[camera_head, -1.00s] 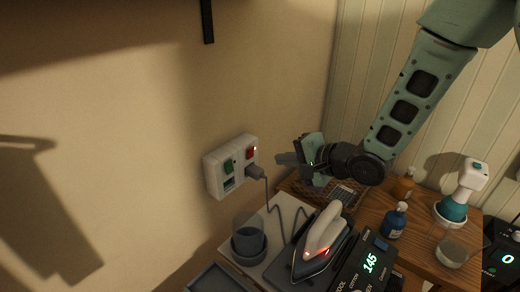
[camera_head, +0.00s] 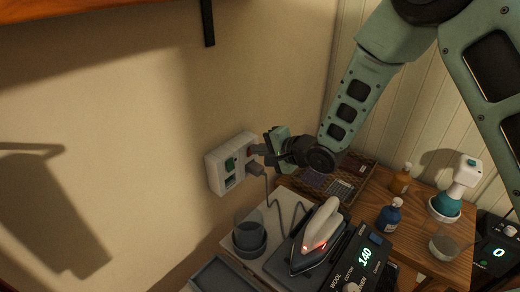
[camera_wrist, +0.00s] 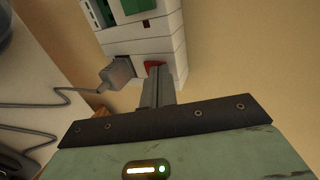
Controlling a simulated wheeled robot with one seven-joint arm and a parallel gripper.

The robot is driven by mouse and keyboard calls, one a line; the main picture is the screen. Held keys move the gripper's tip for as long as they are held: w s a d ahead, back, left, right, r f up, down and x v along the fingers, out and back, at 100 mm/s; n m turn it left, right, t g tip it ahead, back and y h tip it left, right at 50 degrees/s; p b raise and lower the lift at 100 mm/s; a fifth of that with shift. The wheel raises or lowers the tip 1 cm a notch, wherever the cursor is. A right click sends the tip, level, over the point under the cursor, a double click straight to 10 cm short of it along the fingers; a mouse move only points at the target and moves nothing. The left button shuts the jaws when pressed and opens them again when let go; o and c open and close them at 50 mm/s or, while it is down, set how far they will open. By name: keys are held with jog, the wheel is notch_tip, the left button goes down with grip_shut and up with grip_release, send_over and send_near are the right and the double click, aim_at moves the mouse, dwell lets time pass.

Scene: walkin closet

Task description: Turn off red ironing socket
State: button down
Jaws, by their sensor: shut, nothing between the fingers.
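The white wall socket box (camera_head: 217,178) carries a green switch (camera_head: 229,164) on its left and a red switch (camera_wrist: 152,65) on its right. A grey plug (camera_head: 254,169) sits in the outlet under the red switch, its cord running towards the iron (camera_head: 321,232). My gripper (camera_head: 257,149) is shut and empty, with its fingertips at the red switch. In the wrist view the closed fingers (camera_wrist: 158,82) overlap part of the red switch and seem to touch it. Whether the switch is pressed cannot be told. The iron shows a red light.
Below the socket stand a dark cup (camera_head: 249,237) and the iron on its base, whose display (camera_head: 365,256) reads 140. The wall left of the socket is clear.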

jog(key=shift+w+a+r, duration=0.1)
jog(key=shift+w+a, duration=0.05)
jog(key=shift+w, duration=0.1)
jog(key=shift+r, duration=0.1)
jog(key=shift+r+p, duration=0.65)
jog(key=shift+r, duration=0.05)
jog(key=shift+s, duration=0.1)
